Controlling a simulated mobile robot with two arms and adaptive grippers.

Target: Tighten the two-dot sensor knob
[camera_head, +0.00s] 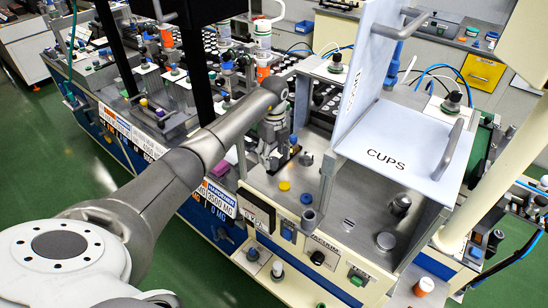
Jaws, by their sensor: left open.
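My left arm reaches in from the lower left. My left gripper (274,158) points down over the grey machine deck, just behind a yellow cap (284,185). It is open, and its fingers partly hide what is beneath them. The two-dot marking is too small to make out, so I cannot tell which knob is the two-dot sensor knob. My right gripper is not in view.
A white hinged cover marked CUPS (385,160) stands to the right of the gripper. A black knob (317,257) sits on the front panel. A grey post (327,182) rises close to the gripper's right. Green floor (205,260) is clear in front.

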